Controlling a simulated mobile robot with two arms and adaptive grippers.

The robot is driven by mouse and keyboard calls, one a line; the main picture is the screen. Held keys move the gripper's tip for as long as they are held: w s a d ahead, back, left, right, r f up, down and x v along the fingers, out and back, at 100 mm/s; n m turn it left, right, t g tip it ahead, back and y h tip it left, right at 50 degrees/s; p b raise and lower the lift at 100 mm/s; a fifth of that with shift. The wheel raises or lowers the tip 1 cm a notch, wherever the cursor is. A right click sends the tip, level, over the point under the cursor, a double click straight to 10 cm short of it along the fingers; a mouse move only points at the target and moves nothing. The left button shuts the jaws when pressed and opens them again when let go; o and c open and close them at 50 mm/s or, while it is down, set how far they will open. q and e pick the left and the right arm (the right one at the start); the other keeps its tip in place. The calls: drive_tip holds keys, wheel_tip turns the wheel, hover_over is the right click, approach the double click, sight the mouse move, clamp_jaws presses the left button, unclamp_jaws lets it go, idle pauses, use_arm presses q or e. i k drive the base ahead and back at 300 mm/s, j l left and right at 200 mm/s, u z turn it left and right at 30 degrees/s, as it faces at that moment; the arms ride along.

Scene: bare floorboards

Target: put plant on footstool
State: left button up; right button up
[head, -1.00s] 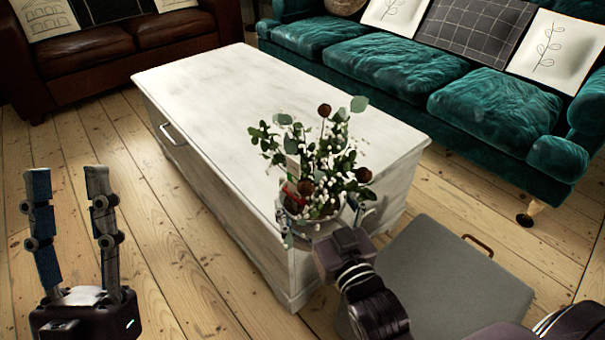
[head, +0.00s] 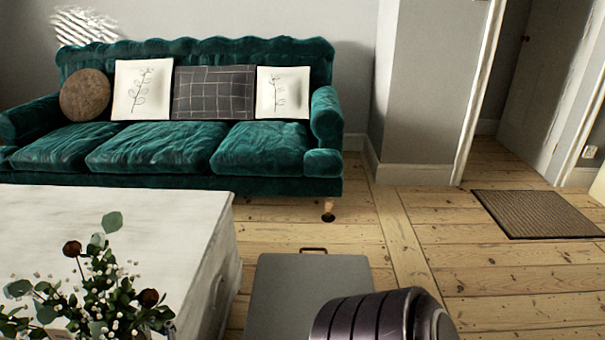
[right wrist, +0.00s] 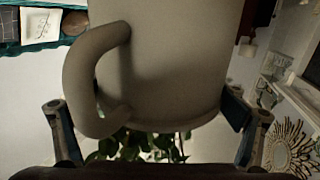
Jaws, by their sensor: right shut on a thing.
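The plant (head: 95,300), with green leaves, small white buds and dark round heads, shows at the lower left in the head view, in front of the white chest. Its pot is cut off there. In the right wrist view the pale pot (right wrist: 170,70) with a loop handle fills the middle, and leaves (right wrist: 140,148) show below it. My right gripper (right wrist: 158,112) is shut on the pot, a finger on each side. The grey flat-topped footstool (head: 310,285) stands on the floor right of the plant, its top bare where visible. My left gripper is out of view.
The white chest (head: 130,215) stands at the left, close to the footstool. A green sofa (head: 190,150) with cushions is behind. A brown doormat (head: 540,213) lies at the right.

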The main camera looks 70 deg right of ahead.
sight(313, 294)
drive_tip(key=j+z, duration=0.15)
drive_tip(key=z, duration=0.2)
drive_tip(key=j+z, duration=0.15)
drive_tip(key=z, duration=1.3)
